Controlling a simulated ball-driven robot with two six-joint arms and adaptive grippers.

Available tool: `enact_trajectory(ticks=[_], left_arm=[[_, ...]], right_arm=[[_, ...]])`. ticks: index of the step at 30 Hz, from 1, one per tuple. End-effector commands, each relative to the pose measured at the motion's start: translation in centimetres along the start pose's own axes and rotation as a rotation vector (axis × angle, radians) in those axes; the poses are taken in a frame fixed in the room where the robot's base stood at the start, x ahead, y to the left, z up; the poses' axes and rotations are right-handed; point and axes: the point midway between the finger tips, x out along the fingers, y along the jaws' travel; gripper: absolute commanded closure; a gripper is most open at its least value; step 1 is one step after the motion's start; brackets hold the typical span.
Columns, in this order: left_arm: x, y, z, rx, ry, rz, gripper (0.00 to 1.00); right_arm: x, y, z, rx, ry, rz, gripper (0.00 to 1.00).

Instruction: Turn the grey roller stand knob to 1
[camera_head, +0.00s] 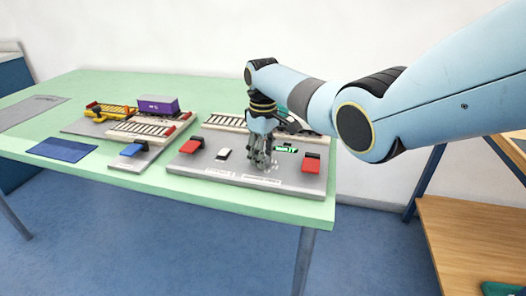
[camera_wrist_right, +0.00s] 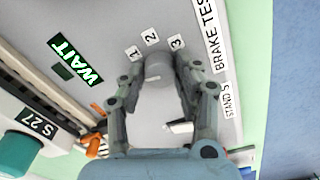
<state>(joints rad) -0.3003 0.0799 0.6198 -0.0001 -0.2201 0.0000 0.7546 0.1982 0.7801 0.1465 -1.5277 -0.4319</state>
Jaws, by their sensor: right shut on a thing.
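The grey roller stand knob (camera_wrist_right: 158,68) shows in the right wrist view on a grey panel, beside small plates marked 1, 2 and 3. My right gripper (camera_wrist_right: 155,84) has its fingers on either side of the knob, shut on it. Which number the knob points to I cannot tell. In the head view my right gripper (camera_head: 262,160) points down at the grey panel (camera_head: 222,172), and its fingers hide the knob. My left gripper is not in view.
A lit sign (camera_wrist_right: 76,62) reads WAIT beside the knob. Left are a purple container (camera_head: 158,104), a yellow crane (camera_head: 110,111) and a blue mat (camera_head: 62,150).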

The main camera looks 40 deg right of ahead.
Motion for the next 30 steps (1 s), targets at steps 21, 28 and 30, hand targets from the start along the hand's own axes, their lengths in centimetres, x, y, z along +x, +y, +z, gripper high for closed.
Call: enact_trajectory(ticks=[21,28,30], left_arm=[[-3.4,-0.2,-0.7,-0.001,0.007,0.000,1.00],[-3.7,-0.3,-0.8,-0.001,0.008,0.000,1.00],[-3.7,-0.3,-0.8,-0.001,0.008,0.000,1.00]], right_arm=[[-0.1,0.1,0.0,0.579,0.000,0.000,1.00],[-0.1,0.1,0.0,0.678,0.000,0.001,1.00],[-0.1,0.1,0.0,0.695,0.000,0.001,1.00]])
